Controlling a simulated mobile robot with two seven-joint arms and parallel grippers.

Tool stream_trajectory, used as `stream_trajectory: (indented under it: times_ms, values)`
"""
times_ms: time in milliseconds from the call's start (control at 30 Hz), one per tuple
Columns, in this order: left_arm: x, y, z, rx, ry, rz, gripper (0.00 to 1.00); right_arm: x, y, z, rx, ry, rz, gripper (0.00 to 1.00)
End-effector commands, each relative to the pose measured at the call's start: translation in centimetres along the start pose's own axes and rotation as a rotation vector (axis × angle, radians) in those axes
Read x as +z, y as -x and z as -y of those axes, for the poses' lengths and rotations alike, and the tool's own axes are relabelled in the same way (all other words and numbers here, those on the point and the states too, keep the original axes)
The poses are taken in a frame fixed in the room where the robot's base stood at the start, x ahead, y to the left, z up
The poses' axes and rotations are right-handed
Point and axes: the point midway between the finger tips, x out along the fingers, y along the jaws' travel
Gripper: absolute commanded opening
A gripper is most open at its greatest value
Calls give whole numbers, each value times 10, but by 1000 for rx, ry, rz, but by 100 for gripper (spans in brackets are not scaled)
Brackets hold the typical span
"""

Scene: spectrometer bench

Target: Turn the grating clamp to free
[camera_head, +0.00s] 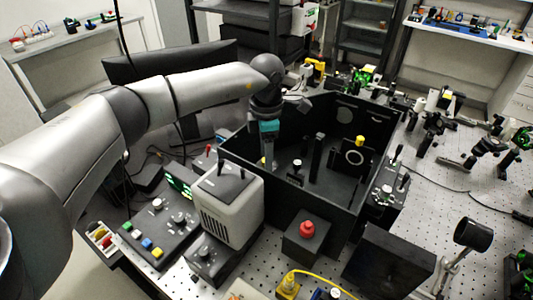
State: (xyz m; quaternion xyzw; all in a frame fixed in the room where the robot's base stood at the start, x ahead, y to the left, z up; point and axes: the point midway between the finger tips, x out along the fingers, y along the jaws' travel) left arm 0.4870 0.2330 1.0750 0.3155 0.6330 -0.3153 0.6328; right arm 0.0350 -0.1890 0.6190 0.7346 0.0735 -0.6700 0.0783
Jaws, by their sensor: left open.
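The open black spectrometer box (325,218) stands on the perforated bench. My left arm reaches over its left wall, and my left gripper (269,163) points down inside, near the left wall. It is open, with nothing seen between its fingers. To its right are a small post with a pale top (297,166), a dark upright plate (318,152) and a round mount (355,158) with a yellow knob (360,141). I cannot tell which part is the grating clamp or how it is turned. My right gripper is out of view.
A grey lamp housing (232,205) and a control box with coloured buttons (160,230) stand left of the box. A red button (307,229) is in front. A dark monitor (170,60) is behind my arm. Optics crowd the right; the bench (450,210) has some bare room there.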

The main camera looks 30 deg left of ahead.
Motion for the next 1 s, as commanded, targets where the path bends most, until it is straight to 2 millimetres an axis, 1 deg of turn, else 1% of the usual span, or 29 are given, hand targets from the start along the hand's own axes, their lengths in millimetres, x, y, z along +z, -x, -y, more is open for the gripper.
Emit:
stream_trajectory:
  times_ms: [267, 767, 800, 1000]
  values:
    - [0, -2, 0, 0, 0, 0, 56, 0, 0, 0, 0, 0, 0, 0]
    - [0, -2, 0, -1, 0, 0, 1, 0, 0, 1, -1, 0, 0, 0]
    - [0, -2, 0, -1, 0, 0, 0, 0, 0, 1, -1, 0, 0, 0]
    - [0, -1, 0, -1, 0, 0, 0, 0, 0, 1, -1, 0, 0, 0]
